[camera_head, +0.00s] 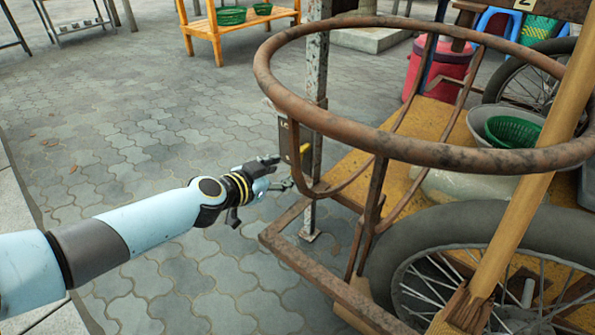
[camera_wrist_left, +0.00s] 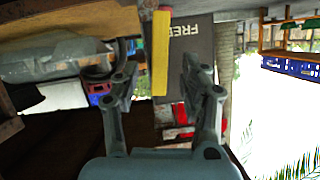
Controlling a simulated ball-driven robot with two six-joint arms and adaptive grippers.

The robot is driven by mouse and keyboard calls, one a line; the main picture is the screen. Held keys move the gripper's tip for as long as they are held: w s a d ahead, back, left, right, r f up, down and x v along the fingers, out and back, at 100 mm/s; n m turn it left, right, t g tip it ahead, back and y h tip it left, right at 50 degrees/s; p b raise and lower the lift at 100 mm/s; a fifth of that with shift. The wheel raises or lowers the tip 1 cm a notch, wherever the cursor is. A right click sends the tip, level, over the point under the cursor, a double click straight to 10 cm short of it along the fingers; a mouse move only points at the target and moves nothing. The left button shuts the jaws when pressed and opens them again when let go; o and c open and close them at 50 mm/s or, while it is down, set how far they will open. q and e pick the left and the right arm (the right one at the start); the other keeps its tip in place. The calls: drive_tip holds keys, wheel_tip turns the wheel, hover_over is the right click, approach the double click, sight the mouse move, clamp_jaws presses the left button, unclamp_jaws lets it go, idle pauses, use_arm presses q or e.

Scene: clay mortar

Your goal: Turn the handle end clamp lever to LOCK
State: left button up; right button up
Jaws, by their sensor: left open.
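The clamp lever is a short yellow bar (camera_head: 304,148) beside a dark plate (camera_head: 289,141) on the rusty cart's handle end. In the left wrist view the yellow lever (camera_wrist_left: 160,58) runs up and down in the picture, next to a dark plate (camera_wrist_left: 197,48) lettered FREE. My left gripper (camera_head: 281,173) is open just left of the plate. In the left wrist view its two fingers (camera_wrist_left: 160,84) stand either side of the lever's near end, with visible gaps; I see no contact. The lever's pivot is not clear. My right gripper is not in view.
A rusty ring rail (camera_head: 425,150) curves over the cart's wooden bed. A grey post (camera_head: 316,70) stands behind the plate, and a low frame bar (camera_head: 300,255) lies below. A spoked wheel (camera_head: 480,260) is at right. Paving (camera_head: 130,150) at left is open.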

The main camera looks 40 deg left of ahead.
sight(294, 168)
use_arm(q)
drive_tip(key=b+x, duration=0.1)
drive_tip(key=x, duration=0.5)
drive_tip(key=shift+s+f, duration=0.1)
drive_tip(key=shift+f, duration=0.1)
drive_tip(key=shift+w+f, duration=0.1)
drive_tip(key=shift+w, duration=0.3)
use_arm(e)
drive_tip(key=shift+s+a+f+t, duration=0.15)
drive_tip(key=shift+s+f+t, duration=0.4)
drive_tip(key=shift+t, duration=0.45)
use_arm(q)
drive_tip(key=shift+c, duration=0.2)
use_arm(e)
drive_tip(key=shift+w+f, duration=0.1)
use_arm(q)
clamp_jaws()
